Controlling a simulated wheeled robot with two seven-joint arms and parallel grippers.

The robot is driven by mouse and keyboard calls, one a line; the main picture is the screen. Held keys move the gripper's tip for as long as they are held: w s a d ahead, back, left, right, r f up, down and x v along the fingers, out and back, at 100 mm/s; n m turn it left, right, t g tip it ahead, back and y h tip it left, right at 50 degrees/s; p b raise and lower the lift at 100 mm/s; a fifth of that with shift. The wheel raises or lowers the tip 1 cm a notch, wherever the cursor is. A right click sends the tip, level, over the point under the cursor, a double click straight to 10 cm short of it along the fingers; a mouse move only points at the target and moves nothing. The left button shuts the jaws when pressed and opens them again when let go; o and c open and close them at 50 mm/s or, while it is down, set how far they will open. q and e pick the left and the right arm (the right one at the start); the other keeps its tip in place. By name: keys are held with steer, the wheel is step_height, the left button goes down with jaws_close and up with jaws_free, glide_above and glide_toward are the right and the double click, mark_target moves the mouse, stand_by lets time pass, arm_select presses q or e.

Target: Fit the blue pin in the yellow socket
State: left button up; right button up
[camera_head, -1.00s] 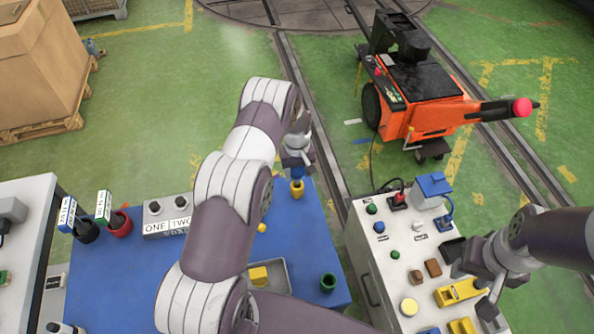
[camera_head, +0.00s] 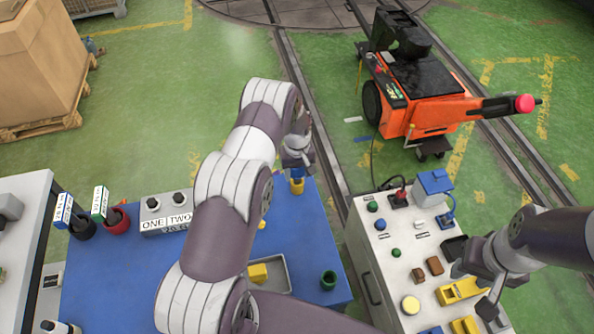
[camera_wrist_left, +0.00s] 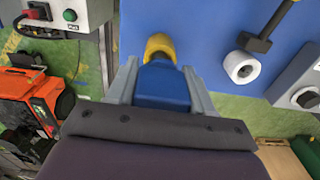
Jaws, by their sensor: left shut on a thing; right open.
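My left gripper (camera_head: 298,169) is at the far right corner of the blue table, pointing down and shut on the blue pin (camera_wrist_left: 162,85). In the left wrist view the pin sits between the two grey fingers. The pin's far end is at the mouth of the yellow socket (camera_wrist_left: 159,45); how deep it reaches cannot be told. In the head view the yellow socket (camera_head: 297,187) shows directly below the blue pin (camera_head: 297,178). My right gripper (camera_head: 486,289) is open and empty over the grey console at the right.
The console (camera_head: 385,262) carries buttons and blocks. An orange cart (camera_head: 425,110) stands behind.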

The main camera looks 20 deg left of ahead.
arm_select(q)
steer(key=shift+f+b, duration=1.3)
steer(key=shift+f, duration=0.2)
steer(key=o, duration=1.2)
steer(key=shift+o, duration=0.2)
step_height(320, 180, up, 13)
steer(key=b, duration=0.3)
steer(key=shift+f+b, duration=0.15)
steer(key=shift+b, duration=0.2)
